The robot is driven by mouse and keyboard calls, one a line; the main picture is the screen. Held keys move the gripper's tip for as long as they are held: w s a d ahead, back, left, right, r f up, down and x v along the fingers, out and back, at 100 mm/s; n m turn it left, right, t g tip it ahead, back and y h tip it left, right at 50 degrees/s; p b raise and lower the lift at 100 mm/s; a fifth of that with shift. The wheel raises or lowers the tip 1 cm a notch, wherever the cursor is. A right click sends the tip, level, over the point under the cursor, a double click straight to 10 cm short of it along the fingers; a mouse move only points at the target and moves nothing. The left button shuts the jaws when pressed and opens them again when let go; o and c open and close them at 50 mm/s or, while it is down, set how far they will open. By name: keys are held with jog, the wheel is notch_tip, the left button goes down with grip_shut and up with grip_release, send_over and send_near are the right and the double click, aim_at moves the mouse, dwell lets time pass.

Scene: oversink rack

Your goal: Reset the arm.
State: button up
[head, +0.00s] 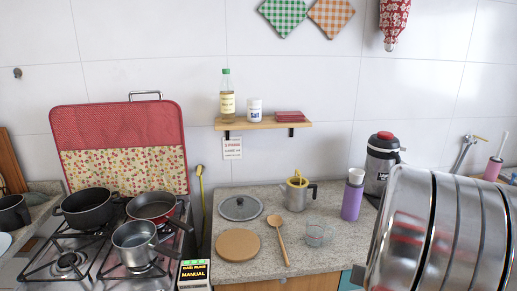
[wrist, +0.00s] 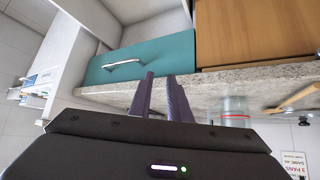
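My gripper (wrist: 162,98) shows in the wrist view as two dark fingers with a narrow gap between them. It is open and holds nothing. It is near the counter edge (wrist: 110,92) and a teal cabinet front (wrist: 150,58), which lies beyond the fingers. The wrist picture looks upside down. My gripper and arm are not recognizable in the head view.
Large steel round pieces (head: 455,225) fill the right foreground. The stove at left bears pans (head: 135,244).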

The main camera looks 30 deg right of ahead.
jog(key=w+a+r+n+y, duration=0.1)
jog(key=w+a+r+n, duration=0.2)
jog(key=a, duration=0.4)
jog(key=w+a+r+n+t+y, duration=0.1)
jog(key=w+a+r, duration=0.25)
jog(key=a, duration=0.45)
jog(key=w+a+r+n+y, duration=0.1)
jog(key=w+a+r, duration=0.1)
jog(key=a+r, duration=0.4)
jog(key=s+a+r+n+y, duration=0.2)
jog(key=s+a+n, duration=0.1)
jog(key=a, duration=0.8)
jog(key=s+a+r+n+y, duration=0.2)
jog(key=s+a, duration=0.3)
jog(key=a, duration=0.7)
jog(key=shift+a+r+n+g, duration=0.15)
jog(key=shift+r+n+g, duration=0.15)
jog(key=shift+n, duration=0.3)
